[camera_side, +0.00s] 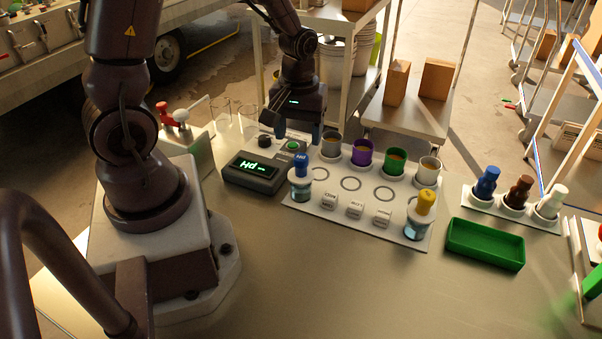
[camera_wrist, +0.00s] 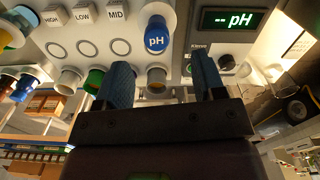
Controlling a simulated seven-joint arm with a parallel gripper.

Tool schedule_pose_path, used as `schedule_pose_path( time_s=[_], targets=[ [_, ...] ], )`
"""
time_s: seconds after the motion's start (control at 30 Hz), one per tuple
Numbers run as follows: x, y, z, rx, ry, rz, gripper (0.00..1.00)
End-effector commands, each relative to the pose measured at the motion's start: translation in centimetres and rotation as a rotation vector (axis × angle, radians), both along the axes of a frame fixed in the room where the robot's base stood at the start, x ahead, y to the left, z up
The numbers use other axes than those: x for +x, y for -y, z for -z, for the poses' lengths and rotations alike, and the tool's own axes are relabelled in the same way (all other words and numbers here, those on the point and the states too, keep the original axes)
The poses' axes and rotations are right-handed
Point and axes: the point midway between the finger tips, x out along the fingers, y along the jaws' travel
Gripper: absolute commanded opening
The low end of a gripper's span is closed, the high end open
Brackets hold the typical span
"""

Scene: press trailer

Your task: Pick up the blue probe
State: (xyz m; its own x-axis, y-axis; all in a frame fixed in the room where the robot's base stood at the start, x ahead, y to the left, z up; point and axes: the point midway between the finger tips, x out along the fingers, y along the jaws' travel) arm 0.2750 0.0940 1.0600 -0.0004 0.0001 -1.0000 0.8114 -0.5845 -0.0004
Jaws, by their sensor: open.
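The blue probe (camera_side: 301,165) stands upright in a clear jar of bluish liquid at the left end of the white board. In the wrist view the blue probe (camera_wrist: 156,36) shows its round top marked "pH", ahead of the fingers. My gripper (camera_side: 298,133) hangs over the back left of the board, pointing down, behind the probe. In the wrist view my gripper (camera_wrist: 163,72) has its two blue fingers apart with nothing held between them. The probe's lower end is only partly visible through the jar.
A pH meter (camera_side: 254,172) sits left of the probe. Grey, purple (camera_side: 361,152), green and whitish cups line the board's back. A yellow-topped probe (camera_side: 426,201) stands at its right end. White labelled blocks (camera_side: 355,210) lie between. A green tray (camera_side: 486,244) is farther right. The front table is clear.

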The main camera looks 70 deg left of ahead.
Motion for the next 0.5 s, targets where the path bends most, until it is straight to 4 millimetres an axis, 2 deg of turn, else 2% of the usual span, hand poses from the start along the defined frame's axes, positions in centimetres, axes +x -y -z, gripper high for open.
schedule_pose_path(
  time_s=[0.1,0.37,0.5],
  targets=[
    [-0.1,0.0,2.1,-0.002,-0.006,0.001,0.63],
    [0.0,0.1,4.1,0.000,-0.001,0.002,0.63],
    [0.2,0.2,5.9,-0.002,-0.005,0.003,0.63]
  ],
)
